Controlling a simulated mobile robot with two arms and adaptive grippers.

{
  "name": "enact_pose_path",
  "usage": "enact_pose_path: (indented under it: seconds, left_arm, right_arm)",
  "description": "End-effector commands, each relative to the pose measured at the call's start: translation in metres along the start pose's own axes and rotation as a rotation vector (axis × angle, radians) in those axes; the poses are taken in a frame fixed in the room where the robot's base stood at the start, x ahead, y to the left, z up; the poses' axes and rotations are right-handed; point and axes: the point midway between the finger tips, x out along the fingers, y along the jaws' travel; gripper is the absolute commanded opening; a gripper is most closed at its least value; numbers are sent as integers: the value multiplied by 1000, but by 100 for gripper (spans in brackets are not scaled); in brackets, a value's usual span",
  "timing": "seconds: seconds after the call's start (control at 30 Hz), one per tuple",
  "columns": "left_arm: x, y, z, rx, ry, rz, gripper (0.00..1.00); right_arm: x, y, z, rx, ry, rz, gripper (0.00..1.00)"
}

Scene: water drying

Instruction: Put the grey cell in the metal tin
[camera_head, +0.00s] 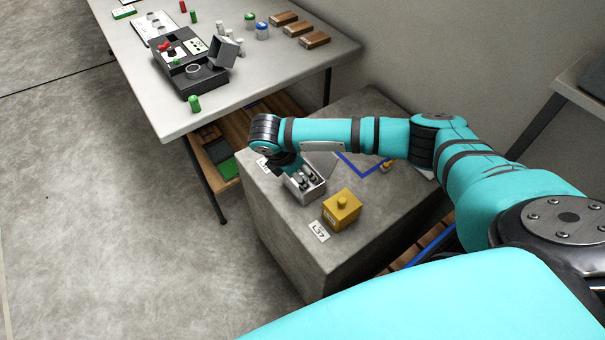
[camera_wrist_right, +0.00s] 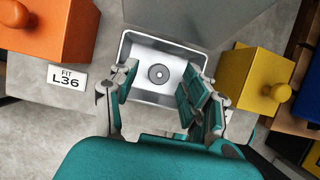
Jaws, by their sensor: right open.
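The metal tin (camera_wrist_right: 140,94) is open below my right gripper in the right wrist view; it also shows on the concrete block in the head view (camera_head: 311,194). A round grey end with a dark ring, which looks like the grey cell (camera_wrist_right: 158,75), is inside the tin and seems to stand upright on its floor. My right gripper (camera_wrist_right: 160,90) is open, its fingers apart on the left and right of the cell in the picture. I cannot tell how far above the tin's floor the fingertips are. My left gripper is not in view.
A yellow box with a knob (camera_head: 341,211) stands close to the tin on the block. An orange box (camera_wrist_right: 48,30) and an L36 label (camera_wrist_right: 67,77) lie on its other side. A grey table (camera_head: 285,68) with a dark device (camera_head: 190,68) and wooden blocks stands behind.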

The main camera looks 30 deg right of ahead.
Motion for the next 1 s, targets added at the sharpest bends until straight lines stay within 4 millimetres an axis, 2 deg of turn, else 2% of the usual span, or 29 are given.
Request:
enact_pose_path:
  seconds: [0.03,0.3,0.5,0.67,1.0]
  left_arm:
    - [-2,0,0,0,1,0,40]
    - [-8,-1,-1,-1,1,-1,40]
    - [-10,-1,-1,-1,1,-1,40]
    - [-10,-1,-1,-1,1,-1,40]
    - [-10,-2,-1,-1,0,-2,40]
  right_arm:
    - [-12,1,0,-1,3,4,48]
    - [-70,1,0,-1,3,4,48]
    - [-98,1,-1,0,2,2,48]
    - [-106,0,0,0,1,1,48]
    - [-106,0,0,0,1,0,48]
